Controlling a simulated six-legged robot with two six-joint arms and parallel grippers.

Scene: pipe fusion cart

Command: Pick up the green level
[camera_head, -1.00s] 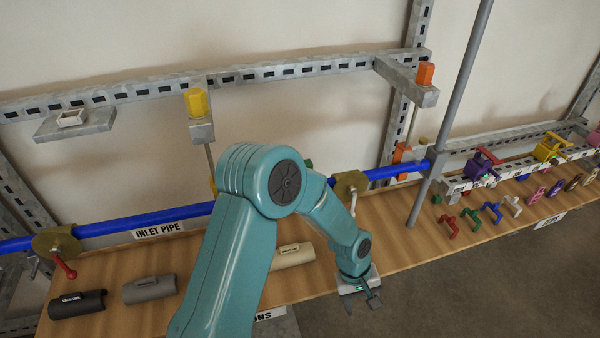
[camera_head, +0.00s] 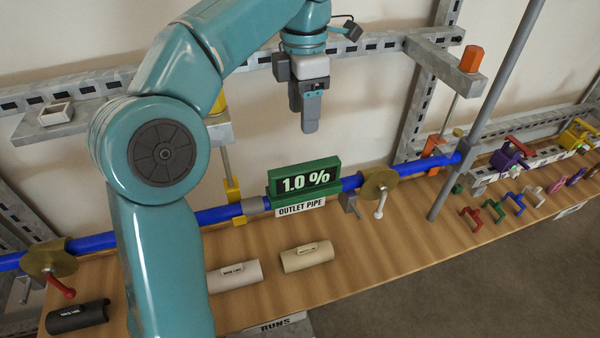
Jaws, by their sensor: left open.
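The green level (camera_head: 305,180) has a dark display reading 1.0 %. It sits on the blue pipe (camera_head: 218,214), just above the OUTLET PIPE label (camera_head: 301,208). My left gripper (camera_head: 310,122) hangs above the level with its fingers pointing down. A gap shows in the picture between the fingertips and the level. The gripper is open and empty, seen nearly side-on so its fingers overlap. My right gripper is out of view.
A valve with a white handle (camera_head: 379,200) stands right of the level. Half-pipe shells, one beige (camera_head: 307,257), lie on the wooden bench (camera_head: 360,258). A grey vertical post (camera_head: 487,110) rises at the right. Coloured clamps line the right end.

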